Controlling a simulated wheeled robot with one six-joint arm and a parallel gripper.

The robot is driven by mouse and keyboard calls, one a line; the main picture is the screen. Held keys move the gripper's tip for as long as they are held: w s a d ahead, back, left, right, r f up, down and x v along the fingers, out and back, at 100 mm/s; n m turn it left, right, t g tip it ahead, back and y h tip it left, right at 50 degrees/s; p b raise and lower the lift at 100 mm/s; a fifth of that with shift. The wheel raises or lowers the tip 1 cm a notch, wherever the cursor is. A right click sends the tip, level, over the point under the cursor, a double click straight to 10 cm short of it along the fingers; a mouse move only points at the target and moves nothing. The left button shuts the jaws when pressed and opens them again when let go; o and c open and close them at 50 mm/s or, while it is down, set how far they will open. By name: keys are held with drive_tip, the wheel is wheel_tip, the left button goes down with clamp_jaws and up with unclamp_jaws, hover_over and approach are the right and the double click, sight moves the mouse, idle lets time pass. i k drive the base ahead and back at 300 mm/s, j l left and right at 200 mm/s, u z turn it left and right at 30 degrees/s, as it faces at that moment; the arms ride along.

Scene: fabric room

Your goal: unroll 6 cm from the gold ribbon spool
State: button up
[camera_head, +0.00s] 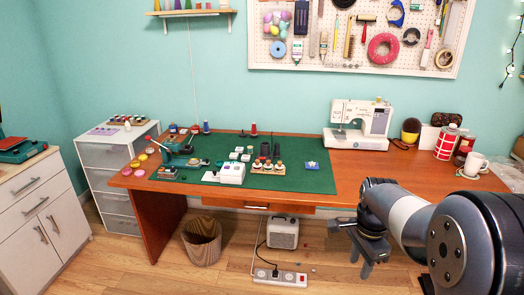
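My gripper (350,248) hangs at the lower right, in front of the desk's front edge. Its two dark fingers look apart, with nothing visible between them. I cannot single out a gold ribbon spool for certain. A small rack of spools (268,167) stands on the green mat (308,181), well to the upper left of my gripper. Small round yellow rolls (139,160) lie at the desk's left end, with a pink one (127,171) near them. They are too small to tell what they are.
A sewing machine (360,125) stands at the back. A mug (474,163) and cans (446,142) stand at right. The desk's front right (345,183) is clear.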

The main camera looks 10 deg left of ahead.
sight(279, 167)
drive_tip(key=i+u, duration=0.15)
drive_tip(key=i, duration=0.35)
drive_tip(key=i+u, duration=0.2)
drive_tip(key=i, duration=0.25)
drive_tip(key=i+l+u, duration=0.15)
drive_tip(key=i, duration=0.35)
drive_tip(key=i+l+u, duration=0.15)
drive_tip(key=i, duration=0.3)
drive_tip(key=i+l+u, duration=0.15)
drive_tip(key=i, duration=0.3)
